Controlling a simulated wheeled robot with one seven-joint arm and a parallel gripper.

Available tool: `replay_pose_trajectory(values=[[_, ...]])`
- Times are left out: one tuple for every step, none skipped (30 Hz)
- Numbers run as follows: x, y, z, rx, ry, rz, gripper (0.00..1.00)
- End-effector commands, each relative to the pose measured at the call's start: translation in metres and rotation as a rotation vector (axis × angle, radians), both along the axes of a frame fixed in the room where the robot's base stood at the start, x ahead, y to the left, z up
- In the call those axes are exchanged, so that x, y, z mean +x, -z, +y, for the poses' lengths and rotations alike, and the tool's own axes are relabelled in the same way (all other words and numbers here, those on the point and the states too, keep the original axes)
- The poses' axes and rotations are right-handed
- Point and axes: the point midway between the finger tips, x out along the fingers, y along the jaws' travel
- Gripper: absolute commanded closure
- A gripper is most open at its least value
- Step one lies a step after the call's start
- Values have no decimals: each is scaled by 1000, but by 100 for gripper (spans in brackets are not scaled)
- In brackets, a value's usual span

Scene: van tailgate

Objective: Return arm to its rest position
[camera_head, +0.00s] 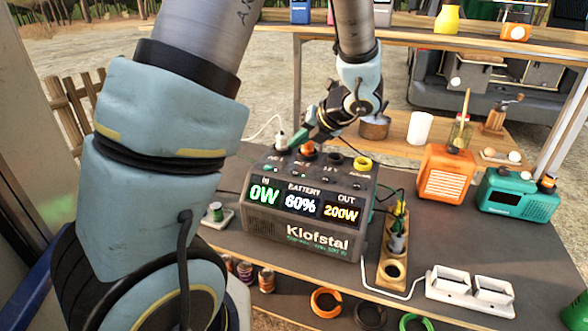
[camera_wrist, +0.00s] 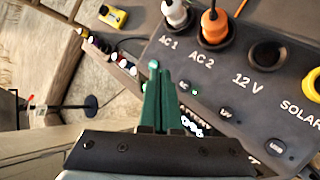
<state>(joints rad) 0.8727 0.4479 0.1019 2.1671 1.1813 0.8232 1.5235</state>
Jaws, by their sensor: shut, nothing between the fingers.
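My arm reaches from the upper left of the head view over the grey table to the Klofstal power station (camera_head: 305,205). Its screens read 0W in, 60% battery and 200W out. My gripper (camera_head: 297,138) is shut and empty, with green fingers just above the top rear edge of the station. In the wrist view the shut green fingers (camera_wrist: 155,75) point toward the AC 1 side of the socket panel (camera_wrist: 230,70). A white plug (camera_wrist: 176,14) sits in AC 1 and an orange plug (camera_wrist: 213,25) in AC 2. Whether the fingers touch the station I cannot tell.
To the right stand an orange heater-like box (camera_head: 446,175), a teal radio (camera_head: 517,194) and a white double charger (camera_head: 470,290). A shelf (camera_head: 450,40) runs above at the back. Cables lie around the station.

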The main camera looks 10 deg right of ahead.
Motion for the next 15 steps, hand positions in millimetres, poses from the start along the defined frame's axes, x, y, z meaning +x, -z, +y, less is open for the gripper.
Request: replay_pose_trajectory(values=[[0, 0, 2, -8, -13, -1, 100], [-1, 1, 5, -21, -34, -1, 100], [-3, 1, 12, -51, -79, -3, 100], [-6, 2, 20, -84, -132, -7, 100], [-9, 3, 29, -125, -200, -12, 100], [-16, 5, 43, -195, -315, -22, 100], [-22, 6, 55, -256, -419, -34, 100], [-29, 8, 67, -323, -537, -49, 100], [-40, 10, 83, -416, -711, -75, 100], [-48, 11, 94, -489, -852, -99, 100], [-56, 12, 104, -560, -997, -127, 100], [-68, 13, 115, -649, -1190, -169, 100], [-76, 14, 123, -712, -1338, -205, 100], [-83, 14, 129, -775, -1483, -242, 100], [-92, 13, 136, -850, -1677, -296, 100]])
